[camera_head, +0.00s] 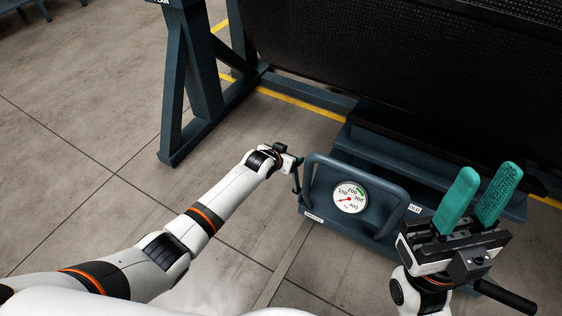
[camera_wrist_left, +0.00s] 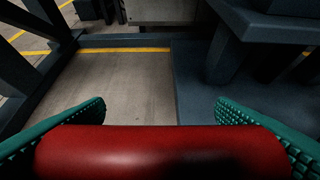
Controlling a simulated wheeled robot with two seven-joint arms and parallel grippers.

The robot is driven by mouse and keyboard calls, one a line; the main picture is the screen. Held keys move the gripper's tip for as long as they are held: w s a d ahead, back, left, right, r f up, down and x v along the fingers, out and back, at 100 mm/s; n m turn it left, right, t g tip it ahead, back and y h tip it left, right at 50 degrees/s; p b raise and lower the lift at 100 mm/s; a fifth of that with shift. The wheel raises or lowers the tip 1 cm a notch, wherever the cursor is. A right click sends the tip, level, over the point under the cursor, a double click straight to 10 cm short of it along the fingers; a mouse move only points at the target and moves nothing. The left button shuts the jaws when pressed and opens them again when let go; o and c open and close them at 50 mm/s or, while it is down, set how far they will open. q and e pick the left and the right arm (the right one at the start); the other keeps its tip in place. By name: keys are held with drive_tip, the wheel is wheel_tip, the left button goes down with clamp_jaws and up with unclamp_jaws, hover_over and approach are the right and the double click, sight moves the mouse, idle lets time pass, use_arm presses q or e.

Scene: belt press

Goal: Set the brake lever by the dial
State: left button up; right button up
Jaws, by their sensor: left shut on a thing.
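The dial (camera_head: 350,197) has a white face with numbers from 100 to 400 and a green band between about 200 and 300. Its red needle points left, at the low end near or below 100. My left gripper (camera_head: 296,164) is at the left side of the dial's housing, by a dark upright lever (camera_head: 297,182). In the left wrist view, it is shut on a red grip (camera_wrist_left: 160,152) lying crosswise between the teal fingers, apparently the lever's handle. My right gripper (camera_head: 482,195) is open and empty, fingers up, right of the dial.
A dark curved tube handle (camera_head: 324,166) arches beside the dial on the blue-grey housing. A large black belt panel (camera_head: 400,60) and steel frame legs (camera_head: 180,90) stand behind. A black bar (camera_head: 505,297) shows at the lower right. The tiled floor on the left is clear.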

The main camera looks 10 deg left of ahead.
use_arm(q)
drive_tip(key=shift+w+d+r, duration=0.1)
drive_tip(key=shift+w+d, duration=0.05)
drive_tip(key=shift+w, duration=0.4)
drive_tip(key=o, duration=1)
drive_tip(key=shift+c, duration=0.2)
drive_tip(key=o, duration=0.4)
drive_tip(key=shift+w+d, duration=0.1)
